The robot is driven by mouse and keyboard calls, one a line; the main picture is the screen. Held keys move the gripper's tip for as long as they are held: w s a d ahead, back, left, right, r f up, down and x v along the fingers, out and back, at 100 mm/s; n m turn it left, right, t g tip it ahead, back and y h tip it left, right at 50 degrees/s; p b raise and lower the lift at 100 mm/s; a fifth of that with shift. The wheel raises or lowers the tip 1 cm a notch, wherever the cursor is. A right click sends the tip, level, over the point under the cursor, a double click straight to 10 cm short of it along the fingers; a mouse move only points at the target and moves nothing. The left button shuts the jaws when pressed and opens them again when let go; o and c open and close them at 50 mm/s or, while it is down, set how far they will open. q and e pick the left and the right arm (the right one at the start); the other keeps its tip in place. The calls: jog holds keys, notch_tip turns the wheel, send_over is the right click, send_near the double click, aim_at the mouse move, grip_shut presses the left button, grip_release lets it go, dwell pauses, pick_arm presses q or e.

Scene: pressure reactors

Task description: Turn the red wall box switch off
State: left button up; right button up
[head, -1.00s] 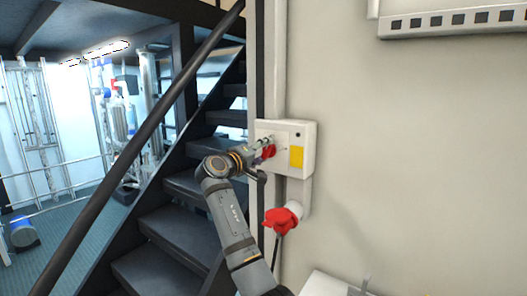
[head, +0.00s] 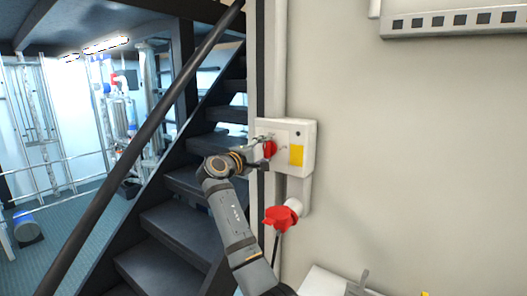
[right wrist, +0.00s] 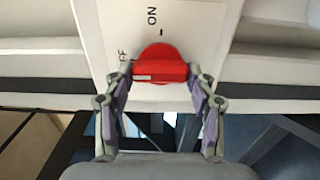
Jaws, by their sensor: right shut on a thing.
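The grey-white wall box (head: 305,137) with a yellow label is fixed to the wall in the head view. Its red switch (head: 269,149) is on the front face, and my right gripper (head: 264,158) is at it. In the right wrist view the red switch (right wrist: 160,70) lies crosswise between the two fingertips of my right gripper (right wrist: 162,75), which are shut on its ends. A pale mark shows on the left part of its handle. "ON" is printed above it, and a partly hidden "FF" is at its upper left. My left gripper is not in view.
A red plug (head: 281,218) with a cable sits in a socket below the box. Dark stairs (head: 185,228) and a sloping handrail (head: 140,150) are to the left. The wall (head: 410,160) right of the box is bare.

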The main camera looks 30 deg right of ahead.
jog(key=o, duration=1.2)
jog(key=shift+c, duration=0.2)
jog(key=shift+a, duration=0.1)
jog(key=v, duration=1.2)
jog(key=shift+f, duration=0.1)
